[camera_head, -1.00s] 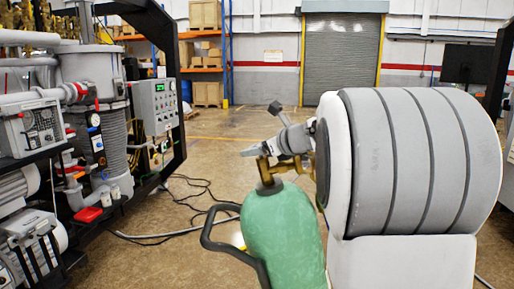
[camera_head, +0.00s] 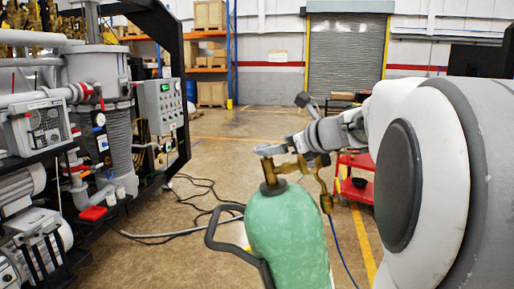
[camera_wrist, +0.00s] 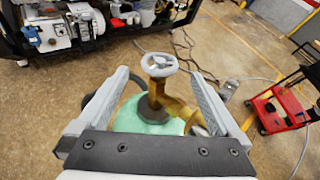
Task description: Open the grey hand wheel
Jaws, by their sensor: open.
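The grey hand wheel (camera_head: 270,149) sits on top of the brass valve (camera_head: 270,174) of a green gas cylinder (camera_head: 285,235). In the wrist view, the hand wheel (camera_wrist: 159,64) is a spoked ring on the brass stem. My gripper (camera_wrist: 160,76) is open, with one finger on each side of the wheel in the picture. The wheel shows level with or just beyond the fingertips, with gaps on both sides. In the head view, my gripper (camera_head: 292,146) comes in from the right close to the wheel; I cannot tell whether it touches.
A black handle (camera_head: 228,245) curves beside the cylinder's left. A red cart (camera_head: 357,190) stands behind to the right. Furnace equipment with a control box (camera_head: 163,106) fills the left. Cables (camera_head: 190,205) lie on the floor. A blue hose (camera_head: 343,250) hangs right of the cylinder.

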